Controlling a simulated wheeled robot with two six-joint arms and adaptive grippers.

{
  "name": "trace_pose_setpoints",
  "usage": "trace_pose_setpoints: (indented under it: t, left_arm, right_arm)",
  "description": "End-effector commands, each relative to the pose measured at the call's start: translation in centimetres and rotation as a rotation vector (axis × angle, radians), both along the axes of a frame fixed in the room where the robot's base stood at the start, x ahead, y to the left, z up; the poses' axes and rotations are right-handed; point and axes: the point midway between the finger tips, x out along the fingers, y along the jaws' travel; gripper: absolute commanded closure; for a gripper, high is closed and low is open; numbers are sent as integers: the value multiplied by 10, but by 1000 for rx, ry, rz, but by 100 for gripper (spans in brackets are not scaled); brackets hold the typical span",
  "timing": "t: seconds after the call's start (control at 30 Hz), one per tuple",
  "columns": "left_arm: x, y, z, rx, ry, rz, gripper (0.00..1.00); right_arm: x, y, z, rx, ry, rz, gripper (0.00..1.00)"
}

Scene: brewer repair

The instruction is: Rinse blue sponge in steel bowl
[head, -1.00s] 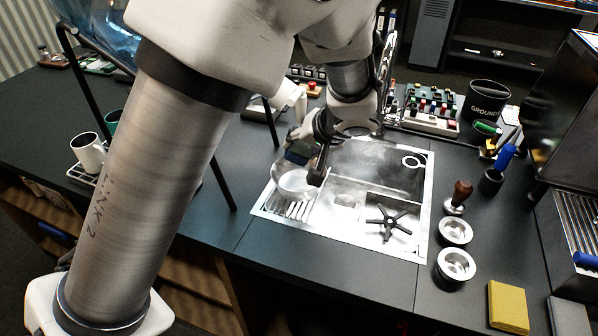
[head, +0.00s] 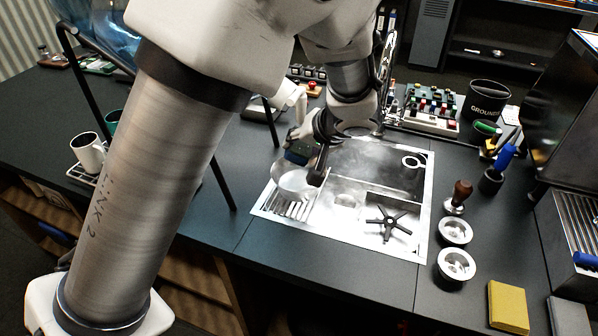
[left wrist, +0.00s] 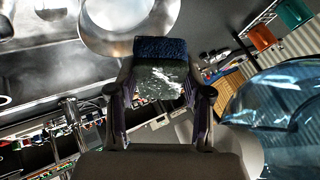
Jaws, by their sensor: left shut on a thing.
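The blue sponge (left wrist: 160,47) is between the two fingers of my left gripper (left wrist: 160,85), which is shut on it. Its upper part is dark blue, and its lower face is dark with pale patches. In the head view the sponge (head: 297,155) shows as a dark block beside my left gripper (head: 312,170). The steel bowl (head: 291,182) sits just below it over the left, ribbed part of the sink. In the left wrist view the bowl's shiny rim (left wrist: 97,42) lies right behind the sponge. Whether they touch is unclear. My right gripper is out of view.
A steel sink (head: 345,238) is set into the dark counter, with a black star-shaped part (head: 388,224) in it. A tamper (head: 458,197), metal baskets (head: 456,264) and a yellow sponge (head: 508,307) lie to the right. A white mug (head: 88,152) stands at left.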

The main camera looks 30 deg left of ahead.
Motion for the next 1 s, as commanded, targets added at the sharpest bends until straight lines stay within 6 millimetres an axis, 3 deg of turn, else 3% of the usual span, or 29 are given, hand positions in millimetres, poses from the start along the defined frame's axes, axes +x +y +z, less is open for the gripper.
trace_pose_setpoints:
  t: [0.33,0.7,0.77,1.0]
  left_arm:
    - [0,0,1,0,0,0,83]
    - [0,0,40,-1,-2,0,83]
    - [0,0,42,0,-1,0,88]
    - [1,0,42,2,-4,-1,88]
  right_arm:
    - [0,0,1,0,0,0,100]
    - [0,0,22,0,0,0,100]
    - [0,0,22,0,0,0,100]
    - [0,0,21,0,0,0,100]
